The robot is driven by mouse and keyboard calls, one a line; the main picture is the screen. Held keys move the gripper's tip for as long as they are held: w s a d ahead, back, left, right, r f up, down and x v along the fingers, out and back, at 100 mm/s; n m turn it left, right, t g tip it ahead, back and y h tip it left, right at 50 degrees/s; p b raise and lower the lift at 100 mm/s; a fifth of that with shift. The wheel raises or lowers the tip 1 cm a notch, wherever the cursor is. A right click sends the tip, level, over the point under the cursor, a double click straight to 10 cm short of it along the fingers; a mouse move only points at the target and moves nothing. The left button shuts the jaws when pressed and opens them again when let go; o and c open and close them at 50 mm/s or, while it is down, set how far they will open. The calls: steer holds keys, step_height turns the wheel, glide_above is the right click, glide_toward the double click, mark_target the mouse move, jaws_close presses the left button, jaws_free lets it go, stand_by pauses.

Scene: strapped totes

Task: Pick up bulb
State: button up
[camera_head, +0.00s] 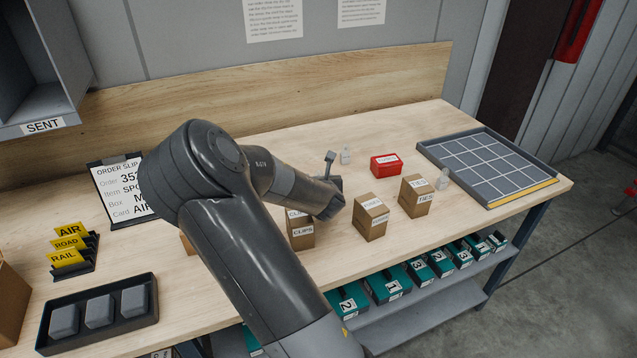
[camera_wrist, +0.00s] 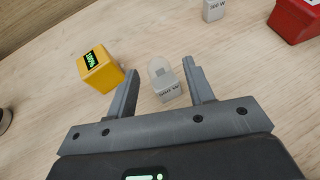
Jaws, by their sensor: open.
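A bulb (camera_wrist: 162,78) with a clear rounded top and a pale grey base stands on the wooden bench in the wrist view. Its base label seems to read 500 W. My gripper (camera_wrist: 160,70) is open, with one finger on each side of the bulb and visible gaps. The bulb is not held. In the head view my arm hides this bulb. Another pale piece labelled 300 W (camera_wrist: 214,9) is cut off at the top of the wrist view. Two small pale bulbs stand in the head view, one behind my gripper (camera_head: 346,155) and one by the tray (camera_head: 442,180).
A yellow block (camera_wrist: 100,69) with a green display stands just left of my gripper's left finger. A red box (camera_head: 386,165) and cartons labelled CLIPS (camera_head: 301,232), FUSES (camera_head: 370,217) and TIES (camera_head: 415,196) stand nearby. A gridded tray (camera_head: 485,165) lies at the right.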

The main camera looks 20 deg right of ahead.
mark_target(318, 174)
steer(key=shift+x, duration=1.9)
steer(key=shift+c, duration=0.6)
jaws_close()
steer(key=shift+r, duration=0.15)
